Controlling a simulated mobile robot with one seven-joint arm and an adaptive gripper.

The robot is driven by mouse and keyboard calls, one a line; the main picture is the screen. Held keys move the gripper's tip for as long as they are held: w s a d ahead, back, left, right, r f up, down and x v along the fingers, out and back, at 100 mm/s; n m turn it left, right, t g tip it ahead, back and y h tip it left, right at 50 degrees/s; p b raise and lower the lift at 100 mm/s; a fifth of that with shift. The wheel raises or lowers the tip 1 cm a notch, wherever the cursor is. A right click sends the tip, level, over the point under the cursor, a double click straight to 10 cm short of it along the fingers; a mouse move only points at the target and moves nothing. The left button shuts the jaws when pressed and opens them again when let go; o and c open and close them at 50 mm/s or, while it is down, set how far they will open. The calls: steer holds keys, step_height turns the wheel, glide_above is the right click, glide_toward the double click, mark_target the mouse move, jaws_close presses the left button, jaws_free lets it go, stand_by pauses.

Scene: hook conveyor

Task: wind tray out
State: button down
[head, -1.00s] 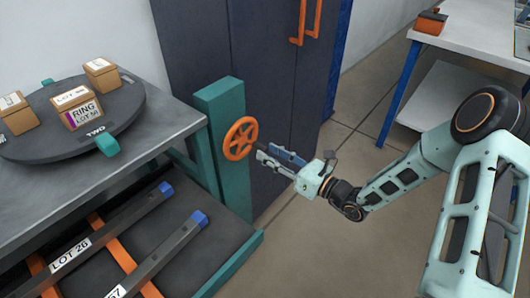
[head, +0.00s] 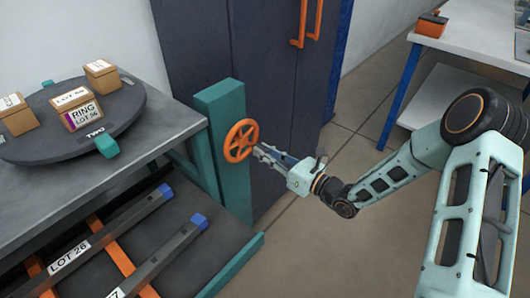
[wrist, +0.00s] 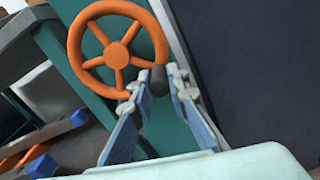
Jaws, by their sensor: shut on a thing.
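An orange handwheel (head: 241,140) is mounted on a green post (head: 222,100) beside the workbench; in the wrist view the spoked wheel (wrist: 118,54) fills the upper left. A dark knob (wrist: 158,75) stands out from the wheel's lower right rim. My gripper (head: 262,151) is at the wheel's right side, and in the wrist view its fingers (wrist: 160,88) are shut on the knob. The dark tray (head: 225,262) lies low under the bench at left, holding dark bars with blue ends, one labelled LOT 26 (head: 70,258), over orange strips.
A round turntable (head: 45,148) with several cardboard boxes, one marked RING (head: 82,112), sits on the grey bench (head: 160,120). A dark cabinet (head: 270,70) stands behind the post. A white table (head: 480,45) is at upper right. Floor between is clear.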

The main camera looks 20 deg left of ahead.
mark_target(257, 126)
steer(key=shift+n, duration=0.3)
steer(key=n, duration=0.1)
steer(key=w+r+n, duration=0.1)
steer(key=n, duration=0.1)
steer(key=shift+d+r, duration=0.2)
steer(key=shift+r, duration=0.1)
steer(key=n, duration=0.1)
steer(key=r+n, duration=0.1)
steer(key=n, duration=0.2)
steer(key=shift+w+d+r+b, duration=0.1)
steer(key=shift+w+r+b, duration=0.15)
steer(key=shift+r+b, duration=0.1)
step_height(257, 126, up, 2)
steer(key=n+b, duration=0.2)
steer(key=n, duration=0.2)
steer(key=shift+s+r+n+b, duration=0.2)
steer(key=shift+r+n+b, duration=0.25)
steer(key=shift+n+b, duration=0.35)
steer(key=shift+s+r+n+b, duration=0.15)
steer(key=shift+r+n+b, duration=0.35)
steer(key=shift+n, duration=0.4)
steer(key=c, duration=1.8)
jaws_free()
steer(key=shift+c, duration=0.2)
